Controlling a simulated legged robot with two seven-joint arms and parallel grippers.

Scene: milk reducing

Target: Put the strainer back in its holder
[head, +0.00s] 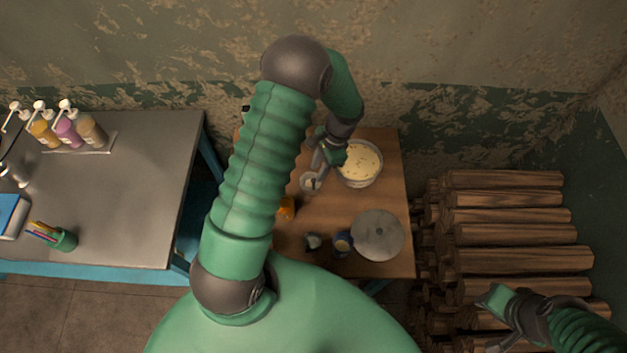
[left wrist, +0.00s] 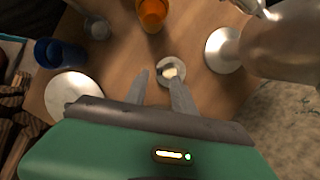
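My left gripper (head: 318,170) hangs over the wooden table, left of the bowl. In the left wrist view its two fingers (left wrist: 160,88) are apart, with bare table visible between them. A small round dish-like piece (head: 310,182) with a pale centre lies at the fingertips; it also shows in the left wrist view (left wrist: 163,66). The right finger overlaps its edge; I cannot tell whether they touch, or whether this piece is the strainer or its holder. My right gripper (head: 502,315) is low at the right, over the logs; its fingers are unclear.
A bowl of pale food (head: 360,163) stands at the table's back right. A round metal lid (head: 377,235), a blue cup (head: 342,243) and an orange cup (head: 286,208) stand on the table (head: 330,215). Stacked logs (head: 510,215) lie right; a metal workbench (head: 130,190) stands left.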

